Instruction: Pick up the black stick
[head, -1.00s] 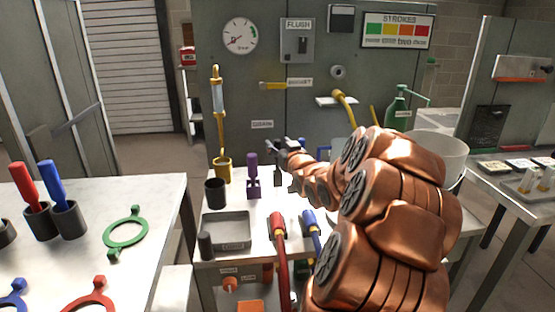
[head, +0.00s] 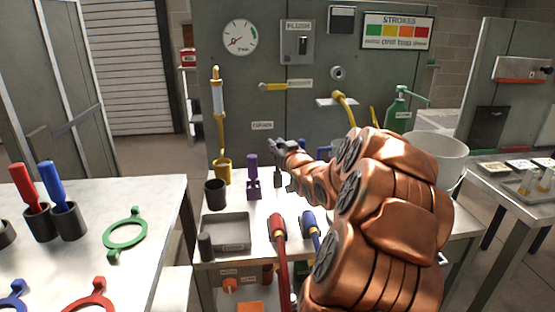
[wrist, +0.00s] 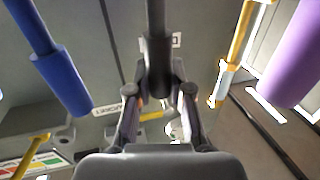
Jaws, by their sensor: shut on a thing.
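The black stick (wrist: 157,45) shows in the wrist view between the two fingers of my gripper (wrist: 159,92), which is shut on it. In the head view my gripper (head: 277,147) is above the back of the small white table. A dark lower part of the black stick (head: 278,179) shows just below it, right of a purple handle (head: 253,172). Whether its lower end touches the table or a stand is hard to tell. My copper arm hides part of the area to the right.
A purple handle (wrist: 291,60) and a blue handle (wrist: 62,82) flank the stick in the wrist view. A black cup (head: 215,194), a grey tray (head: 227,231), red (head: 278,226) and blue (head: 309,224) hose nozzles stand on the table. A grey panel (head: 300,110) rises behind.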

